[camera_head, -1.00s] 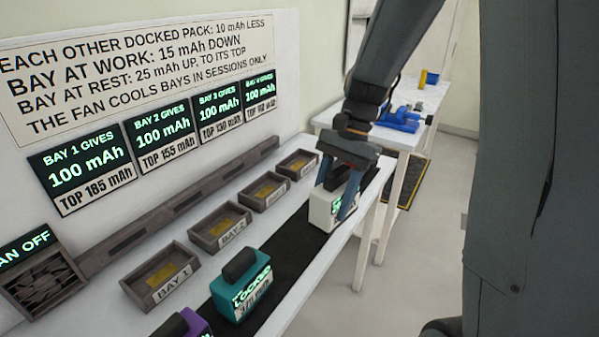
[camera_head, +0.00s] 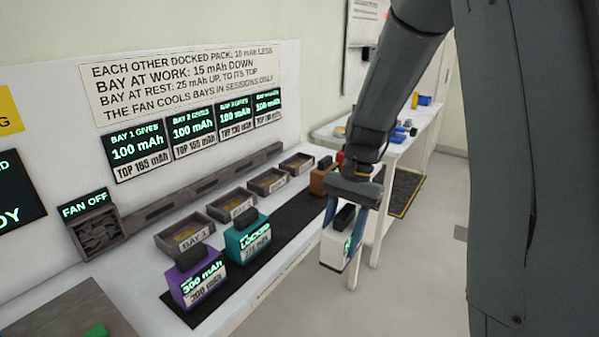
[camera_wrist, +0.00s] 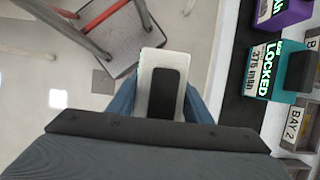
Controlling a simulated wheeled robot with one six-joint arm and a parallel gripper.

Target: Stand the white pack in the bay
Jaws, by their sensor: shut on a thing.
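My gripper (camera_head: 346,225) is shut on the white pack (camera_head: 333,250), a white block with a black handle on top and a green display on one side. It hangs upright beyond the front edge of the table, over the floor. In the wrist view the white pack (camera_wrist: 147,62) sits between my blue fingers. The bays stand in a row on the table and look empty: bay 1 (camera_head: 184,256), the second bay (camera_head: 228,219), and two more farther along. The task does not name which bay.
A teal pack (camera_head: 238,250) marked LOCKED and a purple pack (camera_head: 183,296) stand on the black mat (camera_head: 290,222) before the bays. An orange-brown pack (camera_head: 317,181) stands at its far end. The fan box (camera_head: 96,238) reads FAN OFF. Floor is open at right.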

